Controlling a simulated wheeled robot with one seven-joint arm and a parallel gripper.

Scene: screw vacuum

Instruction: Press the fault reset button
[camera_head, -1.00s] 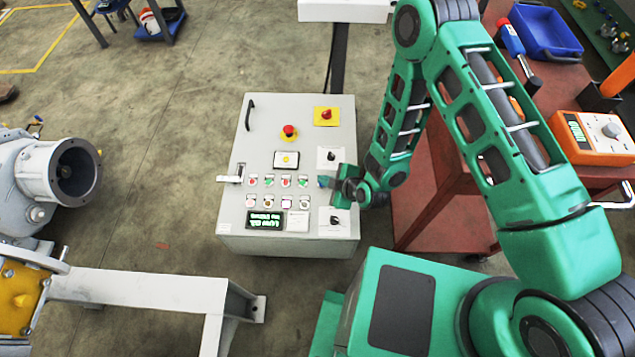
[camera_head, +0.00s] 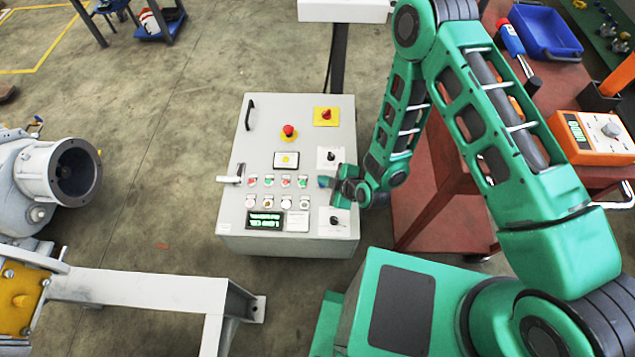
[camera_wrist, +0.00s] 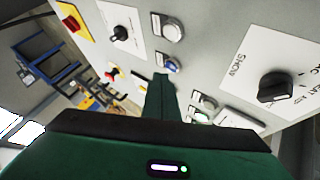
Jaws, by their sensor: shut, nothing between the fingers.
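The grey control panel (camera_head: 235,225) stands in the middle of the head view, with rows of small buttons (camera_head: 277,182) on its face. My gripper (camera_head: 335,182) is shut and empty at the right end of these rows, close to the panel face. In the wrist view its closed fingers (camera_wrist: 160,82) point at a blue round button (camera_wrist: 171,67) just beyond the tip. A white round button (camera_wrist: 173,33) sits beside the blue one. Button labels are too small to read, so I cannot tell which is fault reset. Whether the tip touches the blue button is unclear.
The panel also carries a red emergency button (camera_head: 289,131), a red switch on yellow (camera_head: 325,116), black rotary knobs (camera_head: 331,156) and a lit display (camera_head: 265,221). A red cart (camera_head: 425,215) stands right of the panel.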

